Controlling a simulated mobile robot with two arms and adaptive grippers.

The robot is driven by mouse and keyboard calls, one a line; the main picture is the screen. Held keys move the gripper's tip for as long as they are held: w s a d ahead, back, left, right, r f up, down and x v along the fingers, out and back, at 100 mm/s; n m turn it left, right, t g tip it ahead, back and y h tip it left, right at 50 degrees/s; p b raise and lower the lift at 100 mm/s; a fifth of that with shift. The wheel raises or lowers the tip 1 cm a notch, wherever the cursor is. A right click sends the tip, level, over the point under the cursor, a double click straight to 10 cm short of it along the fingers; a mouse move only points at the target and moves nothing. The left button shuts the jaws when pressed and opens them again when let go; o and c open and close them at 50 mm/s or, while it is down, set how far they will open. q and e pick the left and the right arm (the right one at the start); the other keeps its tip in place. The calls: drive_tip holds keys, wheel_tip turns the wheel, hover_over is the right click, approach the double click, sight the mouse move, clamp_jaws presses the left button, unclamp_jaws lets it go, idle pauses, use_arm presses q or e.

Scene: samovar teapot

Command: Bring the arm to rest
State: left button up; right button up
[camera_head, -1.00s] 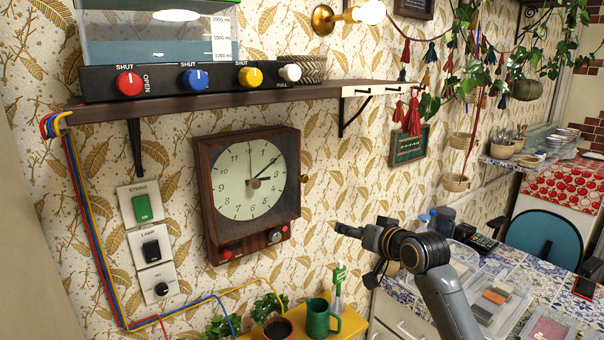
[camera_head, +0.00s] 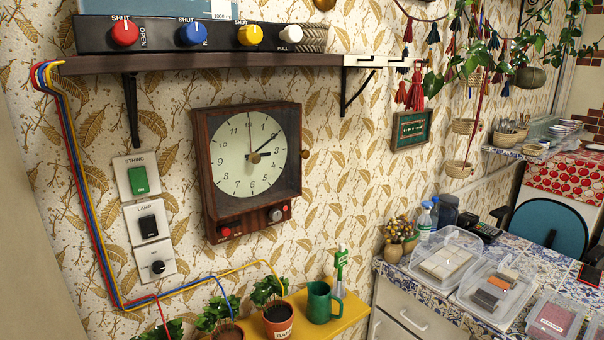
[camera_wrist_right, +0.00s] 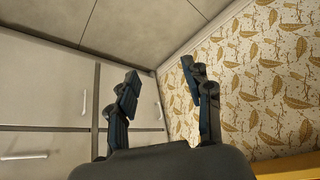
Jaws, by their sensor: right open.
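My right gripper (camera_wrist_right: 160,95) shows in the right wrist view with its two dark fingers spread apart. It is open and nothing is between the fingers. Behind it are pale cabinet fronts (camera_wrist_right: 40,90), a tiled floor (camera_wrist_right: 140,22) and the leaf-patterned wall. My right arm is out of the head view. My left gripper is in neither view.
A yellow shelf (camera_head: 350,309) holds potted plants (camera_head: 278,318) and a green mug (camera_head: 321,303). A wooden clock (camera_head: 250,160) and switches (camera_head: 139,179) are on the wall. A tiled counter (camera_head: 408,275) on the right carries clear boxes (camera_head: 446,257). The space before the wall is clear.

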drive_tip(key=s+f+g, duration=0.1)
drive_tip(key=s+f, duration=0.4)
drive_tip(key=s, duration=0.6)
drive_tip(key=s+d+f+n+g+b, duration=0.1)
drive_tip(key=s+f, duration=0.4)
drive_tip(key=s, duration=0.7)
drive_tip(key=s+f+n+g+b, duration=0.1)
drive_tip(key=s+f, duration=0.3)
drive_tip(key=s, duration=0.8)
drive_tip(key=shift+s+d+f+g+h, duration=0.2)
drive_tip(key=shift+d+f+g+h, duration=0.2)
drive_tip(key=shift+g, duration=0.3)
